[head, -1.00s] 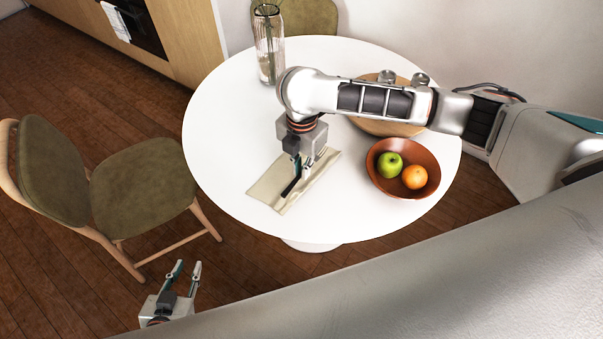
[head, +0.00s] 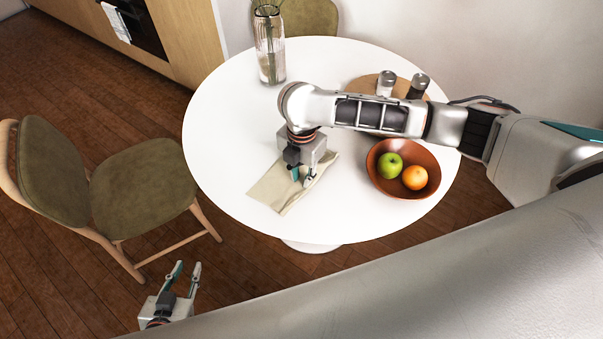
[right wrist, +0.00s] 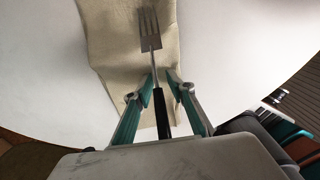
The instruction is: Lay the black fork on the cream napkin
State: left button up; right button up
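The black fork (right wrist: 163,112) shows in the right wrist view, with metal tines at the top and its black handle running down between my right fingers. It appears to lie on the cream napkin (right wrist: 108,25), though height is hard to judge. In the head view the napkin (head: 270,192) lies on the white round table, and my gripper mostly hides the fork. My right gripper (head: 302,181) is low over the napkin; its fingertips (right wrist: 160,80) stand apart on either side of the fork, with gaps visible. My left gripper (head: 183,268) is open and empty, off the table at lower left.
A brown bowl (head: 424,154) with a green apple (head: 390,165) and an orange (head: 415,177) stands right of the napkin. Two shakers (head: 387,83) (head: 418,86) stand on a round wooden board (head: 364,88). A glass vase (head: 271,62) is at the back. The table's left side is clear.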

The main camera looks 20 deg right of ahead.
pick_arm(q)
jog(key=shift+f, duration=0.15)
pick_arm(e)
jog(key=shift+s+f, duration=0.1)
jog(key=shift+f, duration=0.1)
